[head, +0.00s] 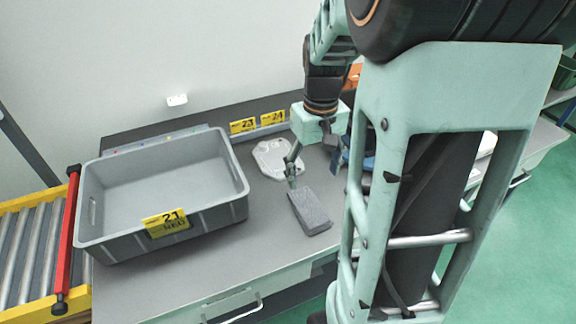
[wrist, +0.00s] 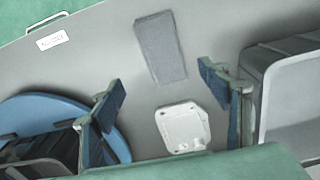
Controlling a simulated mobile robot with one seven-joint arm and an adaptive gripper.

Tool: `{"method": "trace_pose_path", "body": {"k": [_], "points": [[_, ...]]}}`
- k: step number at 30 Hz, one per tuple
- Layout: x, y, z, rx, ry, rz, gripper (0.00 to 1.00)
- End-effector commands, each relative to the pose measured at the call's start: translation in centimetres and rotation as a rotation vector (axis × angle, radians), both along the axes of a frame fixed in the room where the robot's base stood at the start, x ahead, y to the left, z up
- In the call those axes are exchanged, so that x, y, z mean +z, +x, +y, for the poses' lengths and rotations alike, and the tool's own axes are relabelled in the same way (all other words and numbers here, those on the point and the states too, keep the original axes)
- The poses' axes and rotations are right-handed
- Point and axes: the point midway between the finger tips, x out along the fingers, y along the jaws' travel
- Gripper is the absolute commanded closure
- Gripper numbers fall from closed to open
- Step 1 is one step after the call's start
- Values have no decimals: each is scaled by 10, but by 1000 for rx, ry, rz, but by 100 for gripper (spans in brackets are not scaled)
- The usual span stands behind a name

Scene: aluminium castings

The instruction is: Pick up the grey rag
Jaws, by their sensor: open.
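The grey rag (head: 310,211) lies flat on the grey table as a folded rectangle near the front edge, to the right of the grey bin in the head view. It also shows in the wrist view (wrist: 160,47) at the top middle. My gripper (wrist: 161,90) is open and empty, with its two fingers spread apart. The rag lies beyond the fingertips and not between them. In the head view my gripper (head: 291,168) is just behind the rag's far end; part of it is hidden by my arm.
A grey bin (head: 238,199) labelled 21 stands left of the rag. A pale casting (head: 272,158) lies behind the rag and shows below the fingers in the wrist view (wrist: 183,127). A blue round thing (wrist: 40,105) is at the wrist view's left. A roller conveyor (head: 30,250) is far left.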

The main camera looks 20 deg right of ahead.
Motion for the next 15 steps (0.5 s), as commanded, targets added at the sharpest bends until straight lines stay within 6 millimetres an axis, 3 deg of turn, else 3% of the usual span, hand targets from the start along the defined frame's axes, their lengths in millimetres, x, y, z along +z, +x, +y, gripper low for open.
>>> {"method": "trace_pose_path", "body": {"k": [9, 15], "points": [[-49, -6, 1, 26, -1, 19, 30], [-63, -4, 2, 24, -2, 16, 30]]}}
